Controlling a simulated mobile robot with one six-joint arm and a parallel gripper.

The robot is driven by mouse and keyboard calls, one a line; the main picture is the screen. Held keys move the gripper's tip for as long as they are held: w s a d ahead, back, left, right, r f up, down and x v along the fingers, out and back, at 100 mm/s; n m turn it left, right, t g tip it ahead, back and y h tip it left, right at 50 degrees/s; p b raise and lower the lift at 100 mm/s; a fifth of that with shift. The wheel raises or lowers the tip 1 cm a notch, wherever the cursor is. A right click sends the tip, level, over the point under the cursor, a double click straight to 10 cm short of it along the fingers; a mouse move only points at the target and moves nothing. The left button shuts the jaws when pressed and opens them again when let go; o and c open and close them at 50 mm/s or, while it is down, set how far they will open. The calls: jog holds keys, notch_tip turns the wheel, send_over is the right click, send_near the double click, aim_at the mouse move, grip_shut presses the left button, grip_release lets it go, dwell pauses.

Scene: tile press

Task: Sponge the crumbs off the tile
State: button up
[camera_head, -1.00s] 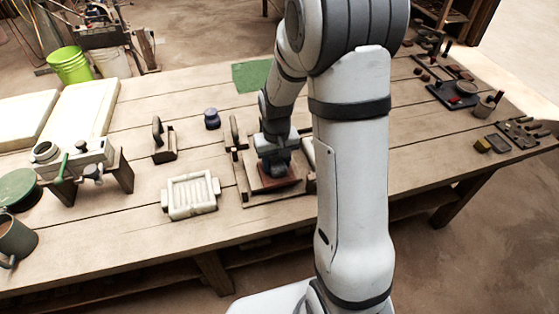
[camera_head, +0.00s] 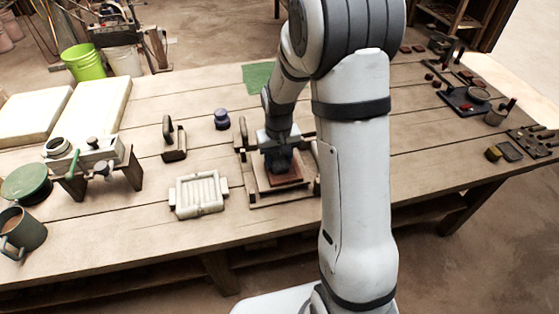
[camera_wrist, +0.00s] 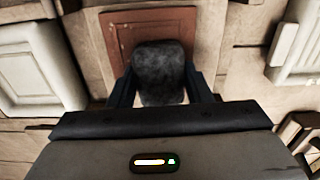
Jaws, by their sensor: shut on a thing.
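My gripper (camera_head: 279,157) is shut on a dark grey sponge (camera_wrist: 160,68), which shows clearly between its fingers in the wrist view. The reddish-brown tile (camera_head: 286,180) lies in a wooden press frame (camera_head: 252,196) near the middle of the bench. In the wrist view the tile (camera_wrist: 145,24) shows beyond the sponge. The sponge is at or just over the tile; I cannot tell whether it touches. The gripper and sponge hide part of the tile. I cannot make out crumbs clearly.
A pale ribbed tray (camera_head: 199,194) sits left of the press. A wooden block with a handle (camera_head: 174,152) and a dark blue knob-shaped thing (camera_head: 221,120) stand behind it. A mug (camera_head: 21,236) is at the far left. Small tools lie at the far right.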

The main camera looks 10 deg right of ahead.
aim_at(289, 164)
jog(key=shift+w, duration=0.25)
jog(key=shift+s+d, duration=0.2)
jog(key=shift+d, duration=1.15)
jog(key=shift+s+a+f+b, duration=0.1)
jog(key=shift+s+b, duration=0.2)
jog(key=shift+s, duration=1)
jog(key=shift+w+a, duration=0.1)
jog(key=shift+a, duration=1.2)
jog(key=shift+w+d, duration=0.1)
jog(key=shift+w, duration=1.2)
jog(key=shift+s+d, duration=0.7)
jog(key=shift+s, duration=0.15)
notch_tip(289, 164, up, 8)
jog(key=p, duration=0.6)
jog(key=shift+r, duration=0.25)
jog(key=shift+f, duration=0.1)
